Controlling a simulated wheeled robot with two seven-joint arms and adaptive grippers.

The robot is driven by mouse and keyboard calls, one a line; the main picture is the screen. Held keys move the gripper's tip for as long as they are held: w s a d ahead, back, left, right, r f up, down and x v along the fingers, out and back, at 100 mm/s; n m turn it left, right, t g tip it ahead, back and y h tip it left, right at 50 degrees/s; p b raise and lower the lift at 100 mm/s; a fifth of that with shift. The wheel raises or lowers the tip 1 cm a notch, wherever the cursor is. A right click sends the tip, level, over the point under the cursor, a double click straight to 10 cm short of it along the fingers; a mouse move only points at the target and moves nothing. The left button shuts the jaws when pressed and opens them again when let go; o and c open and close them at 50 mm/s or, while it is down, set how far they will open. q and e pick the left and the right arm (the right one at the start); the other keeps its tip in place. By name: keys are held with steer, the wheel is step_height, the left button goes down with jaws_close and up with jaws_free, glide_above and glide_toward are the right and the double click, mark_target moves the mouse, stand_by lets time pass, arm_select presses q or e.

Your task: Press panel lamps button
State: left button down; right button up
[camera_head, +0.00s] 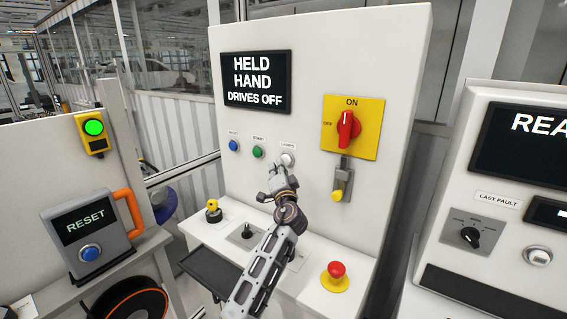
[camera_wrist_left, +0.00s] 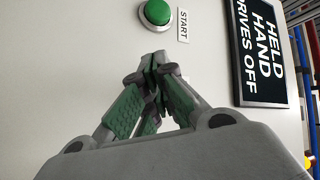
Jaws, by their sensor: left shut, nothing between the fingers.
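The white lamps button (camera_head: 288,159) is at the right of a row of three on the upright panel, under its small label. My left gripper (camera_head: 277,172) is just below and left of it in the head view, with the fingers shut and empty. In the left wrist view the shut fingertips (camera_wrist_left: 158,62) are in front of the panel face, and the green START button (camera_wrist_left: 158,12) lies beyond them. The lamps button does not show in the wrist view. I cannot tell whether the fingertips touch anything. My right gripper is not in view.
The blue button (camera_head: 234,145) is left of the green START button (camera_head: 257,152). A black screen (camera_head: 256,83) above reads HELD HAND DRIVES OFF. A red rotary switch (camera_head: 347,128) is to the right. A joystick (camera_head: 247,231) and a red mushroom button (camera_head: 336,271) stand on the ledge below.

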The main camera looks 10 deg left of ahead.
arm_select(q)
steer(key=shift+w+d+b, duration=0.15)
steer(key=shift+w+b, duration=0.3)
stand_by(1.1)
steer(key=shift+s, duration=0.15)
steer(key=shift+s+a, duration=0.3)
steer(key=shift+s, duration=0.4)
steer(key=shift+s, duration=0.1)
steer(key=shift+s+a+p, duration=0.2)
steer(key=shift+s+a, duration=0.15)
steer(key=shift+s, duration=0.55)
steer(key=shift+s+a+p, duration=0.25)
steer(key=shift+s+a, duration=0.1)
steer(key=shift+s, duration=0.55)
steer(key=shift+s+a+p, duration=0.2)
steer(key=shift+s+a, duration=0.15)
steer(key=shift+s, duration=0.55)
